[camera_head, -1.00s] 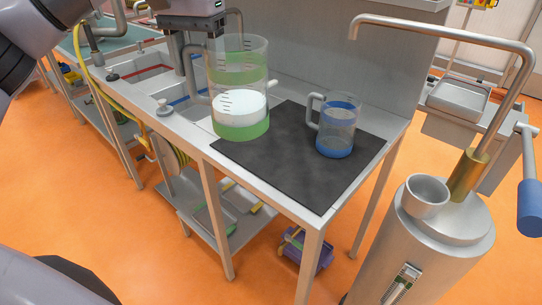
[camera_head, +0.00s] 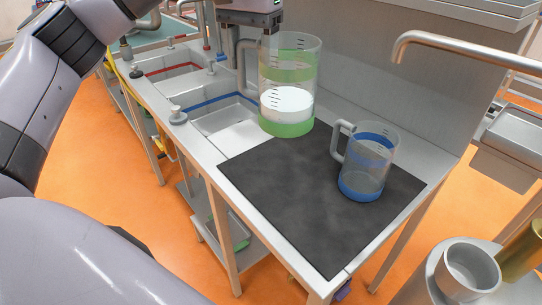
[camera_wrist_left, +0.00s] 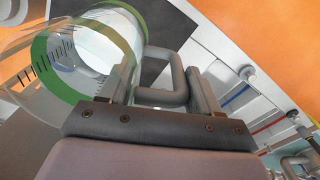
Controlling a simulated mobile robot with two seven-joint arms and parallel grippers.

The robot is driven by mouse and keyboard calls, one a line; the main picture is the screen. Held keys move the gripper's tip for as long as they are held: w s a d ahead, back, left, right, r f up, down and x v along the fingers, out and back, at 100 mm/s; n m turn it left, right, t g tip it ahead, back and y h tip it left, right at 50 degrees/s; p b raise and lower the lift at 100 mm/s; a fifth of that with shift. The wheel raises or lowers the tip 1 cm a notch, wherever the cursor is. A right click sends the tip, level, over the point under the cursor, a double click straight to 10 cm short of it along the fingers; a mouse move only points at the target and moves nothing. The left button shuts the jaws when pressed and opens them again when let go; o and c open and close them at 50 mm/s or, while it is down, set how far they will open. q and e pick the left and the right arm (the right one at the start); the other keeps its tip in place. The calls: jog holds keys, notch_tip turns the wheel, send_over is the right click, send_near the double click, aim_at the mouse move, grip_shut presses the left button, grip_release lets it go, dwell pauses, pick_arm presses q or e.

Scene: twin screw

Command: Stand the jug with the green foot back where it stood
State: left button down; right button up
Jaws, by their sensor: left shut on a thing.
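The jug with the green foot (camera_head: 288,128) is a clear, upright cylinder with a green upper band, measuring marks and white contents. In the head view it overlaps the black mat's back-left edge, beside the sink; I cannot tell whether its foot touches down. My left gripper (camera_head: 250,38) is above its grey handle at the jug's left. In the left wrist view the fingers (camera_wrist_left: 160,88) are on either side of the handle (camera_wrist_left: 178,78), shut on it, and the jug (camera_wrist_left: 75,55) lies left of them. My right gripper is not in view.
A clear jug with a blue foot (camera_head: 361,188) stands on the black mat (camera_head: 285,190), whose front part is bare. Sink basins (camera_head: 228,118) lie to the left. A bent pipe (camera_head: 460,50) and a metal cup (camera_head: 470,268) are at the right.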

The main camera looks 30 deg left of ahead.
aim_at(252, 91)
pick_arm(q)
notch_tip(252, 91, down, 18)
jog(key=b, duration=0.2)
dwell(0.4)
jog(key=c, duration=0.6)
grip_release()
jog(key=shift+f, duration=0.15)
jog(key=shift+c, duration=0.2)
jog(key=o, duration=0.4)
jog(key=shift+r, duration=0.2)
notch_tip(252, 91, up, 11)
jog(key=shift+f, duration=0.15)
jog(key=shift+s+r+p, duration=0.1)
jog(key=shift+r+p, duration=0.3)
jog(key=shift+r, duration=0.3)
